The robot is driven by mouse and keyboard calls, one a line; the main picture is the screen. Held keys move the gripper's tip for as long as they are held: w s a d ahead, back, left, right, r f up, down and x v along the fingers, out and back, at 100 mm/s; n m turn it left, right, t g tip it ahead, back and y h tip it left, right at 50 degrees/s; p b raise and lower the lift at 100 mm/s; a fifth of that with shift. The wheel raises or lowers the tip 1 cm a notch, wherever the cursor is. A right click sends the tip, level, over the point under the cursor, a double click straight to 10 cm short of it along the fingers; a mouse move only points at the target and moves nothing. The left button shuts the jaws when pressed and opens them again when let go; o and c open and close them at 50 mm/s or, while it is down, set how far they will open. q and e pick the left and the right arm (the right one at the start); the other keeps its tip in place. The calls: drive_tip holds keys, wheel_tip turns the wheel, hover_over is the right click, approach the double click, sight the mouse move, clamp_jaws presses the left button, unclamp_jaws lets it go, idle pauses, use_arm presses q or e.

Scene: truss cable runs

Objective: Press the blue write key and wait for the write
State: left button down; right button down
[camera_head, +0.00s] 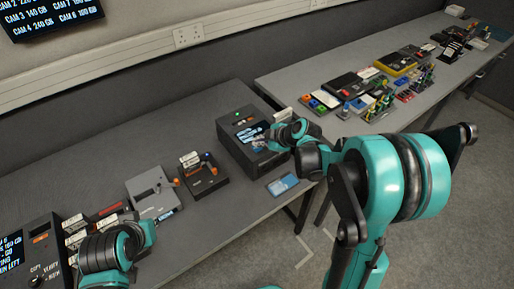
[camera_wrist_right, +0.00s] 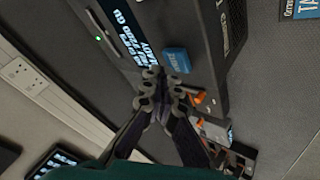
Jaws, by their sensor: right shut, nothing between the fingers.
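The blue write key (camera_wrist_right: 176,60) is a raised block beside the lit screen (camera_wrist_right: 131,43) on a black box (camera_wrist_right: 207,40). In the head view the black box (camera_head: 233,122) stands on the near table with a green light on top, and my right gripper (camera_head: 266,143) hides the key. In the wrist view my right gripper (camera_wrist_right: 161,84) is shut and empty, its fingertips close beside the key. I cannot tell whether they touch it. My left arm shows at the lower left of the head view, but its gripper does not.
A blue label (camera_head: 283,184) lies on the table before the box. A smaller black device (camera_head: 203,178) and a grey device (camera_head: 152,192) stand to the left. The far table (camera_head: 300,82) holds several devices and small parts. A wall screen (camera_head: 50,14) hangs at upper left.

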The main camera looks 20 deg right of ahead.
sight(259, 149)
drive_tip(key=shift+f, duration=0.25)
drive_tip(key=shift+f+b, duration=0.55)
drive_tip(key=shift+b, duration=0.05)
idle(0.6)
drive_tip(key=shift+r, duration=0.15)
drive_tip(key=shift+r+p, duration=0.7)
drive_tip(key=shift+r, duration=0.1)
wheel_tip(259, 149, up, 5)
drive_tip(key=p, duration=0.4)
drive_tip(key=shift+r, duration=0.1)
idle(0.6)
